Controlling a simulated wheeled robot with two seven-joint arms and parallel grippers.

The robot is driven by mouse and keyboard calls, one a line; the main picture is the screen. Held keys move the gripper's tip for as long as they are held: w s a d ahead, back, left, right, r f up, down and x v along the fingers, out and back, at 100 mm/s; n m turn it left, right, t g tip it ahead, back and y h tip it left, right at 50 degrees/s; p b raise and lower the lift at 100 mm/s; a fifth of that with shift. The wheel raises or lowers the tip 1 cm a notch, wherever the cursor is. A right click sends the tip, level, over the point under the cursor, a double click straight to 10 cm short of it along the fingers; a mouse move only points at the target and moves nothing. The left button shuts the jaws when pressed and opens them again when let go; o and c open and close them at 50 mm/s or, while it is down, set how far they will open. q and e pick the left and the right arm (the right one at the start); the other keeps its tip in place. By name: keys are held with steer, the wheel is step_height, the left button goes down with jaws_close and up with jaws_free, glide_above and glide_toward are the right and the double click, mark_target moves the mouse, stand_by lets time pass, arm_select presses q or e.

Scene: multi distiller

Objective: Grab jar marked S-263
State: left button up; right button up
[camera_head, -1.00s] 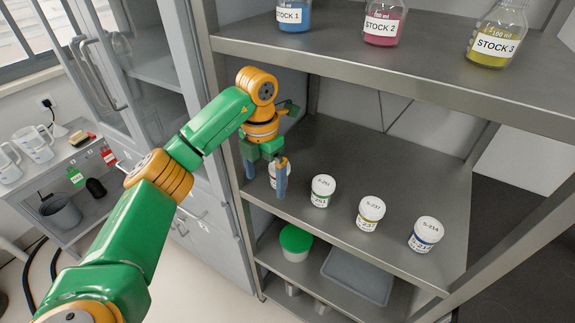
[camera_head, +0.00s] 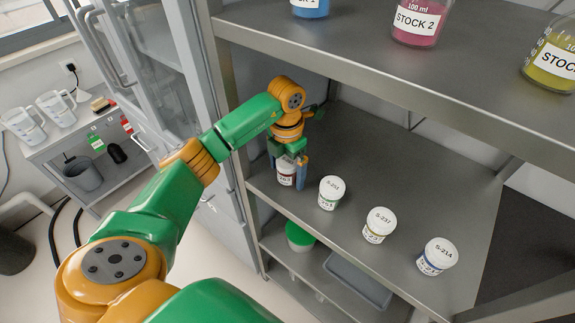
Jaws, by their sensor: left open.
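A white-lidded jar (camera_head: 286,178) with a dark red band stands at the left end of the middle shelf. Its lid is partly hidden by my gripper and its label is too small to read. My left gripper (camera_head: 287,166) is open, pointing down, with its fingers on either side of this jar's upper part; whether they touch it I cannot tell. To the right stand a green-banded jar (camera_head: 330,193) with a hard-to-read number, a yellow-banded jar marked S-237 (camera_head: 379,225) and a blue-banded jar marked S-214 (camera_head: 436,257). My right gripper is not in view.
The upper shelf (camera_head: 400,75) overhangs the jars and holds bottles marked STOCK 2 (camera_head: 420,22) and STOCK 3 (camera_head: 552,62). A green-lidded tub (camera_head: 299,236) and a grey tray (camera_head: 357,280) are on the lower shelf. The middle shelf behind the jars is clear.

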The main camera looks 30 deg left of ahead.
arm_select(q)
steer(key=shift+w+f, duration=0.15)
steer(key=c, duration=1.5)
steer(key=shift+r, duration=0.2)
